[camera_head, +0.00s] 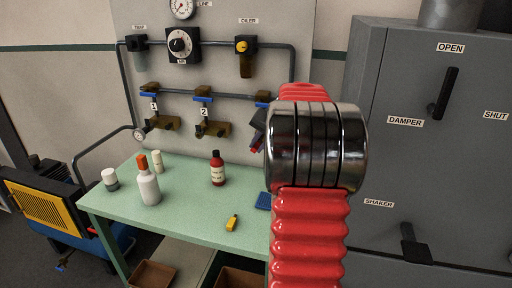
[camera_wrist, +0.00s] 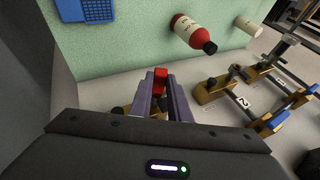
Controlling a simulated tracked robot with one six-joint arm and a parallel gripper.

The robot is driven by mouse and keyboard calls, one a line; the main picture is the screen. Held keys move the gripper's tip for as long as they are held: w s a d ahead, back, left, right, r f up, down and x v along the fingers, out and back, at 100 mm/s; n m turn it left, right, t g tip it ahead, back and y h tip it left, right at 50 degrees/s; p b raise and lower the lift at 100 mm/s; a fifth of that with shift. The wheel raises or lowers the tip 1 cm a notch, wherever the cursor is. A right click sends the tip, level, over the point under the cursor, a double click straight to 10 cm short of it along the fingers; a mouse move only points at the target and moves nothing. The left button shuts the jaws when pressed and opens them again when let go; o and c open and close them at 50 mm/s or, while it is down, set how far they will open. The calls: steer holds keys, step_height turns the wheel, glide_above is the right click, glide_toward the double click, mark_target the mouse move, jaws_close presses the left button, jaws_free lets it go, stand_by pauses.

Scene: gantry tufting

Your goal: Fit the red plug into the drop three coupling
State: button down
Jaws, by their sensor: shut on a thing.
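The red plug (camera_wrist: 160,79) is held between the two fingertips of my gripper (camera_wrist: 161,90) in the wrist view. In the head view a bit of red (camera_head: 255,150) shows at the tip of my dark gripper (camera_head: 257,140), left of my red-sleeved arm. The gripper is in front of the panel, above the bench's back edge. The third drop's blue valve handle (camera_head: 264,97) shows beside my arm. Its coupling is hidden there. In the wrist view brass pieces (camera_wrist: 118,112) show beside and behind my fingers, probably the drop three coupling, mostly covered. Plug and coupling look apart.
Drops labelled 1 (camera_head: 162,122) and 2 (camera_head: 212,129) have brass couplings left of my gripper. The green bench (camera_head: 185,212) carries a red bottle (camera_head: 217,168), a white orange-capped bottle (camera_head: 148,182), a yellow item (camera_head: 232,223) and a blue object (camera_head: 263,201). A grey cabinet (camera_head: 400,170) stands right.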

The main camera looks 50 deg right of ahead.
steer(key=c, duration=1.6)
jaws_free()
steer(key=shift+r, duration=0.1)
steer(key=v, duration=1.3)
steer(key=shift+s+a+r, duration=0.1)
steer(key=shift+s+r, duration=0.1)
steer(key=shift+s, duration=0.1)
